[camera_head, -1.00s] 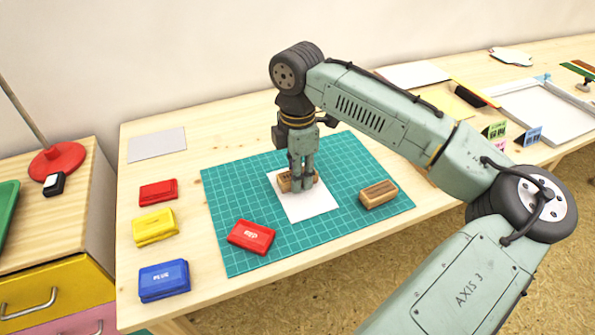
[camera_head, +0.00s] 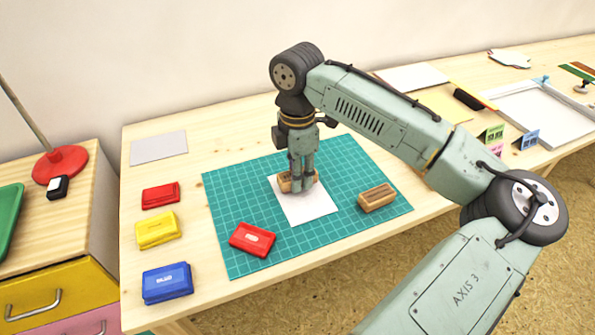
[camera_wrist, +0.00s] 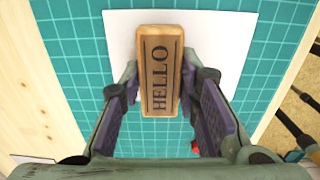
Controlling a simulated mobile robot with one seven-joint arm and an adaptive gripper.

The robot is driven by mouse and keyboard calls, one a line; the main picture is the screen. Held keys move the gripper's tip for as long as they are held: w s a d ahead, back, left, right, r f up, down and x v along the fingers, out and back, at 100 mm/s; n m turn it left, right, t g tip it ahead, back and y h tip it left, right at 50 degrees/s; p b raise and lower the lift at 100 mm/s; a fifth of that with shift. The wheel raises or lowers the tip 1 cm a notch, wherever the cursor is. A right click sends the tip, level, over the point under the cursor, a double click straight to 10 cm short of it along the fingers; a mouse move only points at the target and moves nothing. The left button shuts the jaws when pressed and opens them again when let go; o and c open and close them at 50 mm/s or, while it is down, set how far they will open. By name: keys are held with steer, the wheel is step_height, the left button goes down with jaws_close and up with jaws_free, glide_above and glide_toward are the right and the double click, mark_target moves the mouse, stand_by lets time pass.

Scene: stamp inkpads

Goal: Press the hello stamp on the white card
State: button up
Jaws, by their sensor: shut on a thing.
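The hello stamp (camera_wrist: 160,70) is a wooden block with HELLO on its top, seen from above in the wrist view. My gripper (camera_wrist: 160,98) is shut on its two long sides. In the head view the stamp (camera_head: 285,184) shows between the fingers of my gripper (camera_head: 302,185), over the far part of the white card (camera_head: 312,208). The white card (camera_wrist: 222,40) lies on the green cutting mat (camera_head: 340,235). I cannot tell whether the stamp's underside touches the card.
A second wooden stamp (camera_head: 377,197) lies on the mat to the right of the card. Red (camera_head: 160,195), yellow (camera_head: 157,229) and blue (camera_head: 167,282) inkpads stand on the table at the left.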

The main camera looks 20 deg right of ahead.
steer(key=shift+r+p, duration=2.45)
steer(key=shift+r, duration=0.35)
steer(key=shift+a+f, duration=0.1)
